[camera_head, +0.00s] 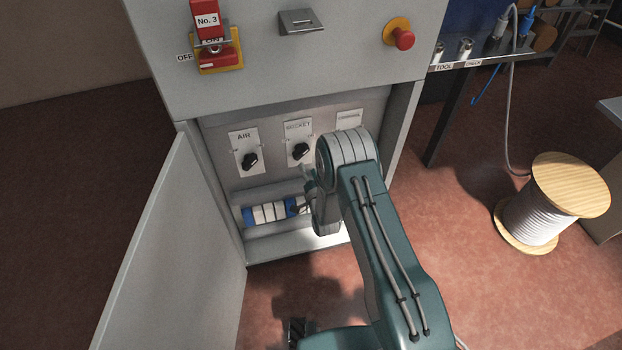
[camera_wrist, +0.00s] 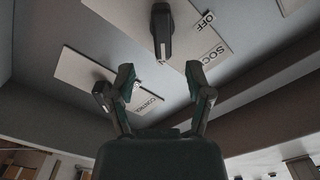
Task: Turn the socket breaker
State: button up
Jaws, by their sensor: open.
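The socket breaker is a black rotary knob (camera_head: 300,151) on a white plate marked SOCKET, in the middle of the cabinet's recessed panel. In the wrist view the knob (camera_wrist: 162,32) is at the top centre, its pointer line facing down towards my gripper; OFF and part of the socket lettering show beside it. My gripper (camera_wrist: 160,73) is open, its two fingers spread and empty. The knob lies beyond the fingertips and is not between them. In the head view my arm hides most of the gripper, below and right of the knob.
The AIR knob (camera_head: 249,160) is to the left and a third plate (camera_head: 349,119) to the right, partly behind my arm. The cabinet door (camera_head: 178,250) stands open at left. A cable spool (camera_head: 545,205) stands at right.

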jog(key=v, duration=0.4)
dwell(0.4)
